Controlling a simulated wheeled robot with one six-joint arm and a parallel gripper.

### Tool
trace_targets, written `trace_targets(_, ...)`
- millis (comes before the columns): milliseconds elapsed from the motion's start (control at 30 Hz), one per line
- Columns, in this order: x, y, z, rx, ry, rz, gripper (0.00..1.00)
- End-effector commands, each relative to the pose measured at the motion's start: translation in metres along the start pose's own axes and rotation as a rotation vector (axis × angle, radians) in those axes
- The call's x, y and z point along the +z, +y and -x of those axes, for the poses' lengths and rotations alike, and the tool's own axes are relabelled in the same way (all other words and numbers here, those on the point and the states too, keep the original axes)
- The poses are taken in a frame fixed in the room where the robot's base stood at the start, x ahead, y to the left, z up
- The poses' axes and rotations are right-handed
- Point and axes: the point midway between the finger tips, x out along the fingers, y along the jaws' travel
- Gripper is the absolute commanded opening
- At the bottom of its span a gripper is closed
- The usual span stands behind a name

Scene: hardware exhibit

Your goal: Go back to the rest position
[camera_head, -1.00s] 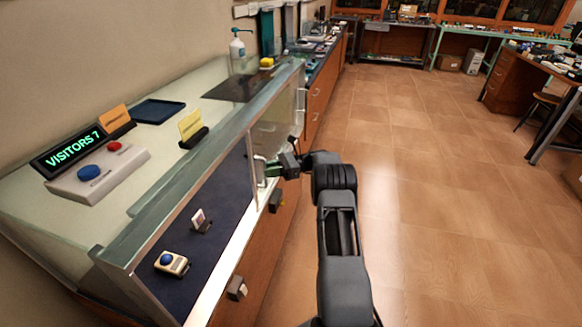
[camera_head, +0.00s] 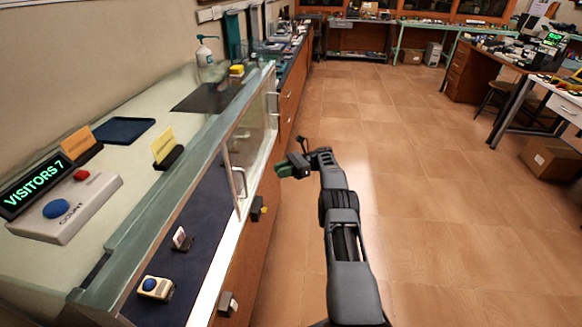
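My gripper (camera_head: 288,168) is at the end of my arm, in the middle of the head view. It points left toward the glass display case (camera_head: 168,182), out over the floor side of it and apart from the sliding glass door's handle (camera_head: 239,182). Its end looks dark green. I cannot tell whether that green is its fingers or something between them, nor whether it is open or shut.
On the case top are a visitor counter (camera_head: 66,207) with a blue button, yellow cards, a dark tray (camera_head: 122,131) and a pump bottle (camera_head: 205,62). Inside is a small blue-button device (camera_head: 155,288).

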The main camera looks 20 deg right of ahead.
Motion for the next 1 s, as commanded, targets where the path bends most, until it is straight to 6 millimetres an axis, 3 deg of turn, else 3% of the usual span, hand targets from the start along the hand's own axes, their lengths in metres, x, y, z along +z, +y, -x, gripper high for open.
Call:
trace_targets(633,-0.002,-0.004,-0.001,-0.020,0.013,0.068,0.21)
trace_targets(700,-0.017,-0.009,-0.001,-0.055,0.068,0.121,0.21)
trace_targets(833,-0.076,-0.004,-0.004,-0.087,0.203,0.130,0.21)
trace_targets(900,-0.090,0.003,-0.005,-0.075,0.309,0.157,0.21)
trace_targets(1000,-0.093,0.018,-0.011,-0.017,0.463,0.218,0.21)
